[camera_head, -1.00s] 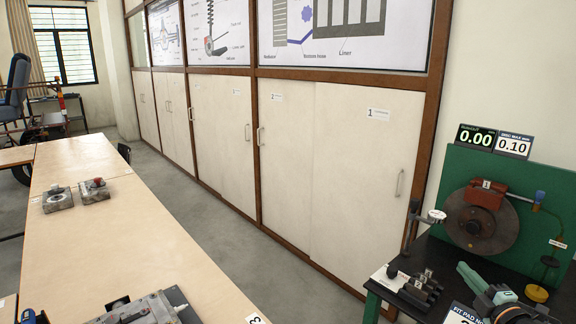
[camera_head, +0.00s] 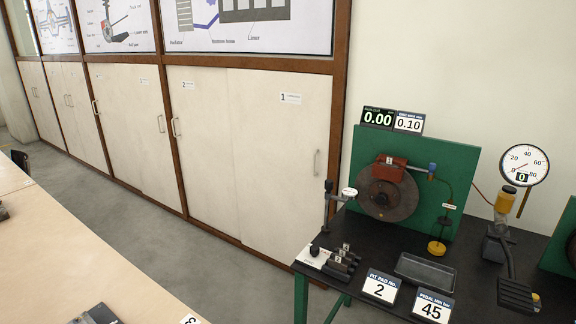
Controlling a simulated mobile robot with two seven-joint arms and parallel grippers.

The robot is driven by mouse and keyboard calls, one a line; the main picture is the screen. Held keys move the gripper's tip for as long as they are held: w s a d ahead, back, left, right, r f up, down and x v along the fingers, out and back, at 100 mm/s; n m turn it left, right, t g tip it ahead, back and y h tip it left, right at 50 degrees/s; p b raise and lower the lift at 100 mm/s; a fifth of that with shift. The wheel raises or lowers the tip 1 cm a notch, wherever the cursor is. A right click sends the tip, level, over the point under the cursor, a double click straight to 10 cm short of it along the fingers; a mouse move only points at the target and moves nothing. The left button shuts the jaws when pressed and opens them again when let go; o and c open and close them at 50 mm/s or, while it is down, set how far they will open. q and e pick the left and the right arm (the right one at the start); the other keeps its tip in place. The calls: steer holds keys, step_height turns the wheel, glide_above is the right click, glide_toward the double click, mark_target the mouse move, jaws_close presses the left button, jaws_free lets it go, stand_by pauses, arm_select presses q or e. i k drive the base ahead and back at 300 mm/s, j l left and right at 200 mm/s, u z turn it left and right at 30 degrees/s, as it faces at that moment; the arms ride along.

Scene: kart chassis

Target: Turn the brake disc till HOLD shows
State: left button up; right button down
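The brake disc (camera_head: 388,198) is a brown-grey round plate mounted upright in front of a green board (camera_head: 450,165), at the back of a black-topped bench. A red caliper (camera_head: 389,170) covers its top edge. A dial gauge (camera_head: 349,193) on a stand stands at its left edge; I cannot tell whether it touches the disc. The dark readout (camera_head: 377,117) above the board shows 0.00 in green, with no HOLD visible. Neither of my grippers is in view.
The bench (camera_head: 385,244) also holds several dark pads (camera_head: 341,262), a tray (camera_head: 425,271), cards reading 2 (camera_head: 380,286) and 45 (camera_head: 433,305), a pressure gauge (camera_head: 523,165) and a pedal (camera_head: 517,292). A long wooden table (camera_head: 70,250) is at left, with open floor between.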

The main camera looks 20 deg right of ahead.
mark_target(384, 200)
steer(key=i+l+z, duration=0.15)
steer(key=z, duration=1.55)
